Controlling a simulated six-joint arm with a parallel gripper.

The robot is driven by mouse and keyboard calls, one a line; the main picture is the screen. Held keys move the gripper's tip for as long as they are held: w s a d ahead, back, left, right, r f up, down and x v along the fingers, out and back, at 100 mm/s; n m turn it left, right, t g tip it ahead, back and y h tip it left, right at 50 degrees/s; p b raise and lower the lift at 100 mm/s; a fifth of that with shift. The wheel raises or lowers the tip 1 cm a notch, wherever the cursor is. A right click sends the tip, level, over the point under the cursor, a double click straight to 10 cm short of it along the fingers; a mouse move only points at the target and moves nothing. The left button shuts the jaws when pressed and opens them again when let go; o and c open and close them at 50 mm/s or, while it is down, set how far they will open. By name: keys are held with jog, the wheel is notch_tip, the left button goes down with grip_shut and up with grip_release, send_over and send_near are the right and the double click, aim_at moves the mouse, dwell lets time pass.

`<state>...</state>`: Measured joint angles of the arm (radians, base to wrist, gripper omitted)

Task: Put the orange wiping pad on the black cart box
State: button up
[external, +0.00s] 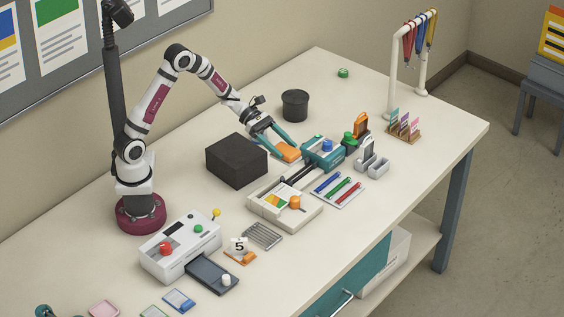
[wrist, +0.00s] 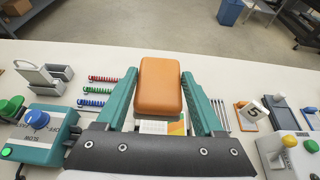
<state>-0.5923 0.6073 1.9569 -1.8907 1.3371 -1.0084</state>
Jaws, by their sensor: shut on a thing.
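The orange wiping pad (wrist: 160,88) is a rounded block between the two teal fingers of my gripper (wrist: 161,95) in the wrist view. My gripper (external: 281,144) is shut on it, and the orange pad (external: 287,153) also shows at the fingertips in the external view. The black cart box (external: 236,161) is a dark block on the table, left of my gripper in the external view. It does not show in the wrist view. I cannot tell exactly how high the pad is above the table.
A teal machine (external: 322,153) stands close right of my gripper. A black cup (external: 295,105) stands behind. A white control box (external: 180,246) is front left. Table behind the black box is clear.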

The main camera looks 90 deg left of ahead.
jog(key=s+a+r, duration=0.1)
jog(key=s+a, duration=0.2)
jog(key=s, duration=0.4)
jog(key=s+a+r, duration=0.1)
jog(key=s+a, duration=0.2)
jog(key=s, duration=0.4)
send_over(232, 148)
jog(key=f, duration=0.6)
jog(key=shift+d, duration=0.25)
jog(key=f, duration=0.4)
jog(key=shift+a+f, duration=0.15)
jog(key=shift+a, duration=0.05)
jog(key=shift+f, duration=0.15)
jog(key=o, duration=1.4)
